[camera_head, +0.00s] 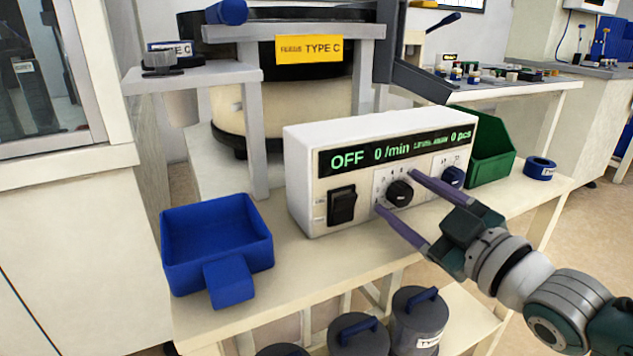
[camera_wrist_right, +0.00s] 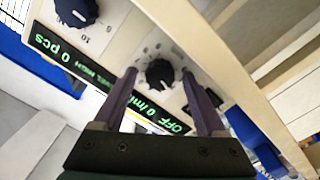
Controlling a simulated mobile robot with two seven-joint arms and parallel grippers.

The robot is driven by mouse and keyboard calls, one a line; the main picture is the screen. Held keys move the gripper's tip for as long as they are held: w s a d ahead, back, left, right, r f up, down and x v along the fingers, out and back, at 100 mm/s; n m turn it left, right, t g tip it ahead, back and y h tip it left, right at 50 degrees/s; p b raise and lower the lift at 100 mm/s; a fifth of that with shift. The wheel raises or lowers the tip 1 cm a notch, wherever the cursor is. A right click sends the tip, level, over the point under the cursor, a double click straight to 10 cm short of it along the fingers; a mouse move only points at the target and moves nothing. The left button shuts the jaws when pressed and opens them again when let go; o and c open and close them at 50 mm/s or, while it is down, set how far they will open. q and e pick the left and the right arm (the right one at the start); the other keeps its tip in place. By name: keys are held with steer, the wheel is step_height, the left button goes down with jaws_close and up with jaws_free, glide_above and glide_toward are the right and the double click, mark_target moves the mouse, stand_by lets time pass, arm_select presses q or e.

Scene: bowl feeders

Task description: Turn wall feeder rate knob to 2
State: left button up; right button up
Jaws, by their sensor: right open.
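The feeder control box (camera_head: 300,160) stands on the bench; its display reads OFF, 0/min and 0 pcs. A black rate knob (camera_head: 400,193) is on its front, between a black rocker switch (camera_head: 342,205) and a blue knob (camera_head: 453,177). My right gripper (camera_head: 395,190) is open, with its fingers pointing at the black knob. In the right wrist view the black knob (camera_wrist_right: 159,74) appears between and just beyond the open fingertips; I cannot tell whether they touch it. The blue knob (camera_wrist_right: 76,11) is at the upper left there. My left gripper is not in view.
A blue bin (camera_head: 217,240) sits left of the box on the bench (camera_head: 290,270). A green bin (camera_head: 490,150) and a blue ring (camera_head: 540,168) are to the right. Grey lidded canisters (camera_head: 418,320) stand below. A bowl feeder labelled TYPE C (camera_head: 309,49) is behind.

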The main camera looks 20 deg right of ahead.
steer(key=shift+s, duration=0.4)
steer(key=s+p, duration=0.3)
steer(key=s, duration=0.6)
steer(key=shift+d, duration=0.4)
